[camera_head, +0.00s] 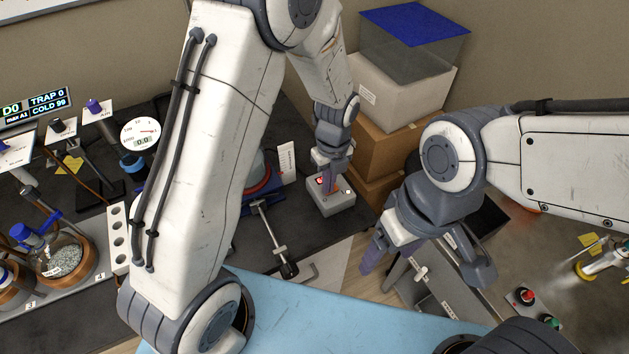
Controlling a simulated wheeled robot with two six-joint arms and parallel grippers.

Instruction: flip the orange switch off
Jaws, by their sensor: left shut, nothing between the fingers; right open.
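The orange switch (333,190) sits on top of a small pale grey box (334,206) at the right end of the dark bench. A red light (320,181) shows on the box beside it. My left gripper (334,183) is shut and empty, pointing down at the box top. Its fingertips are right at the switch and partly hide it; I cannot tell whether they touch it or which way the switch is tipped. My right gripper (426,272) is open and empty, to the right of the box and nearer me.
Cardboard boxes (388,151) and a white bin (395,92) are stacked behind the switch box. Flasks (62,257) and a dial gauge (140,134) are at left. Red and green buttons (526,296) are at right.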

